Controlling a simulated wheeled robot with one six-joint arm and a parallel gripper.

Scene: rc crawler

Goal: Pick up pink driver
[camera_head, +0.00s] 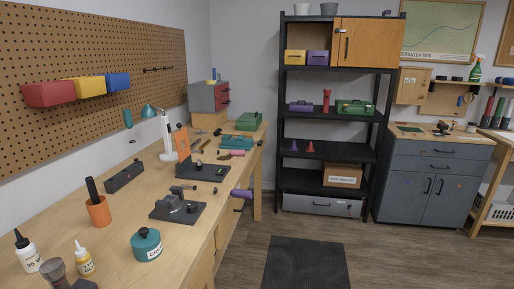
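A small pink handle-like thing (237,153), which looks like the pink driver, lies on the far part of the wooden workbench (133,210). It is in front of the teal case and near some brown-handled tools. It is too small to make out its shaft or tip. My gripper is not in view.
A green toolbox (249,121) and a teal case (236,142) stand around the pink thing. An orange upright part on a dark base (205,172), a small vise (178,208) and a purple thing (241,193) at the bench edge are nearer. Floor right of the bench is open, with a dark mat (306,263).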

